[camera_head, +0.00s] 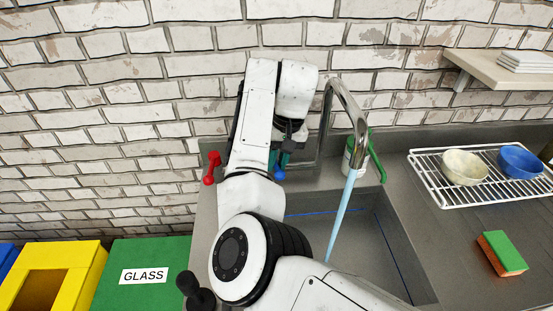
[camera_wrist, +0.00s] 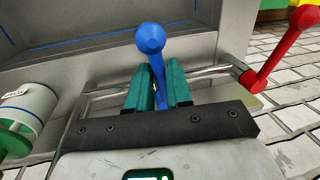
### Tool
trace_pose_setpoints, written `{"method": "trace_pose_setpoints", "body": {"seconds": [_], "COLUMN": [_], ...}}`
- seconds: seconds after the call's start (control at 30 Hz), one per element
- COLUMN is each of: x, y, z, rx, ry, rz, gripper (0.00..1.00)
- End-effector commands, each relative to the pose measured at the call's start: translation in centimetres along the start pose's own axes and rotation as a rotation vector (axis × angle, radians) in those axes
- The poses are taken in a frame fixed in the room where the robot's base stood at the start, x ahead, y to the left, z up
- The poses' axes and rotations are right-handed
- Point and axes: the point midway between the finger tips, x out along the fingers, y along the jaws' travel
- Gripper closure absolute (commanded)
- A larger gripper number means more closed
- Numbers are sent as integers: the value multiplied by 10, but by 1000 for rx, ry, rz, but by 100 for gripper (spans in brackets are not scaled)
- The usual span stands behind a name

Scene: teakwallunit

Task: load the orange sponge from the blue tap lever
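The orange sponge (camera_head: 502,253), with a green top layer, lies on the counter at the right in the head view, below the dish rack. The blue tap lever (camera_wrist: 150,40) has a round knob and stands between the teal fingers of my gripper (camera_wrist: 158,82) in the wrist view. The fingers are close together, with the lever's stem filling the gap. In the head view the blue knob (camera_head: 279,173) shows just beside my arm, which hides most of the gripper. A light blue stream runs from the curved metal tap (camera_head: 347,100) into the sink.
A red tap lever (camera_head: 210,168) stands left of my arm. A green-and-white container (camera_head: 355,160) is behind the sink (camera_head: 400,240). A white wire rack (camera_head: 428,180) holds a cream bowl and a blue bowl. A shelf (camera_head: 490,68) juts out above. Coloured bins stand at lower left.

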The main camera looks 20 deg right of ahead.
Motion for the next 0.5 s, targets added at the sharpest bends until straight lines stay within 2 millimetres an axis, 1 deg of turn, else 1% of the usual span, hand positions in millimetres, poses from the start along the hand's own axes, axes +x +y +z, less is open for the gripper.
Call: {"method": "trace_pose_setpoints", "body": {"seconds": [0.03, 0.2, 0.4, 0.5], "x": [0, 0, 0, -3], "y": [0, 0, 0, 0], "z": [0, 0, 0, 0], "rx": [0, 0, 0, 1], "ry": [0, -1, -2, -1], "rz": [0, 0, 0, 0], "gripper": [75, 60, 60, 60]}}
